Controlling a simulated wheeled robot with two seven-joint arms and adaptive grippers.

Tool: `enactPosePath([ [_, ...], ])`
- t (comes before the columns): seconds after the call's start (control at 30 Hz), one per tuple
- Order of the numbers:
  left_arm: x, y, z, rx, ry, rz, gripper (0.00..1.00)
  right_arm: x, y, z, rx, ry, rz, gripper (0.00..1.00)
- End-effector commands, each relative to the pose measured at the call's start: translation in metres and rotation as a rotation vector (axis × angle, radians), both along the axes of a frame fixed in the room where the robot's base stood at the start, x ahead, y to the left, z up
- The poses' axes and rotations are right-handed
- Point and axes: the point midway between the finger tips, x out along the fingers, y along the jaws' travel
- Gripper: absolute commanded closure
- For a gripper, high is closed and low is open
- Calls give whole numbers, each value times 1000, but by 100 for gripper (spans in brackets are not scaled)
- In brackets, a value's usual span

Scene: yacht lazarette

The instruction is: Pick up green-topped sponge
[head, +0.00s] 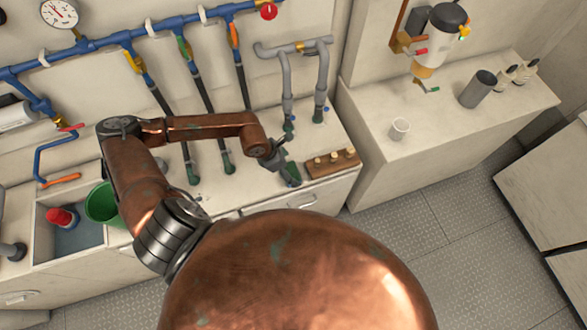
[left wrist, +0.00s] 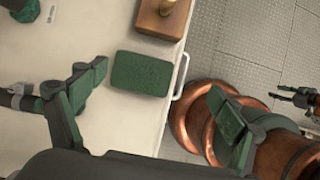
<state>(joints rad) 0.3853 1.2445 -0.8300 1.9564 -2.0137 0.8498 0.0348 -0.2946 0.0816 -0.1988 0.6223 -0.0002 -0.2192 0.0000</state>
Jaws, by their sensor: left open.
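The green-topped sponge (left wrist: 141,74) lies flat on the pale counter in the left wrist view, its green face up, near the counter's edge. My left gripper (left wrist: 158,84) is open above it, one finger to each side in the picture, with nothing between its pads. In the head view my left gripper (head: 288,172) is over the counter's front right part; I cannot clearly tell the sponge from the green finger pads there. A dark gripper, apparently my right one (left wrist: 300,97), shows small at the right edge of the left wrist view; its opening is unclear.
A wooden block with brass pegs (head: 332,163) stands beside the sponge. Hoses and pipes (head: 205,100) come down to the counter behind. A sink (head: 75,240) with a green bucket (head: 101,203) is at left. A drawer handle (left wrist: 181,76) juts out at the counter's front.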

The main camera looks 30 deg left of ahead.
Motion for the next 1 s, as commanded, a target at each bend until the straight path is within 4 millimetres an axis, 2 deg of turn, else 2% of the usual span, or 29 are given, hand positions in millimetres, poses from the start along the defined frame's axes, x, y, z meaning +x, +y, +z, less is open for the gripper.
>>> enactPosePath([
  [0.03,-1,10,-4,29,3,1,11,-3,0,0,0,3,-1,60],
  [0.1,0,16,-10,47,3,3,11,-6,0,0,0,7,-2,60],
  [0.3,4,16,-30,47,4,11,11,-15,0,0,0,18,-3,60],
  [0.53,11,18,-60,46,4,11,11,-10,2,4,2,13,-3,60],
  [0.63,15,13,-72,43,4,10,11,-8,2,4,2,9,-2,60],
  [0.97,18,11,-79,44,3,8,11,-4,4,4,3,5,-1,60],
  [1.0,18,11,-79,43,4,7,14,-4,4,4,3,5,-1,60],
])
